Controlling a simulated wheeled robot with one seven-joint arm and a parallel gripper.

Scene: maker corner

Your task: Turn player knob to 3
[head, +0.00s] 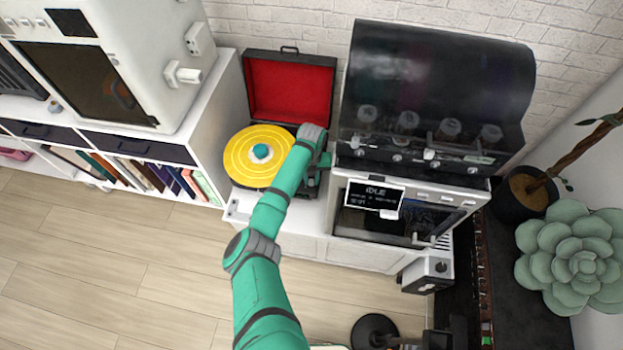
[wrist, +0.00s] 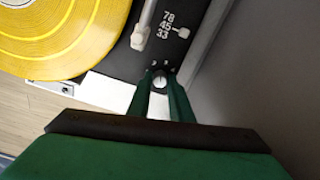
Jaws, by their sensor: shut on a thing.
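The record player (head: 235,186) has an open lid with a red lining (head: 288,90) and a yellow record (head: 240,160) on its platter. The player knob (wrist: 160,80) is a small round knob with a light pointer line, at the corner of the black deck in the wrist view. Small white marks sit just above it, too small to read surely. My gripper (wrist: 159,88) is shut on the knob, with one green finger on each side. In the head view my arm covers the knob and the fingertips.
The tonearm (wrist: 142,28) and a speed lever (wrist: 182,33) beside the 78, 45 and 33 marks are close above the fingers. A black-hooded machine with a display (head: 375,194) stands right of the player. A white shelf with books (head: 150,172) is to the left.

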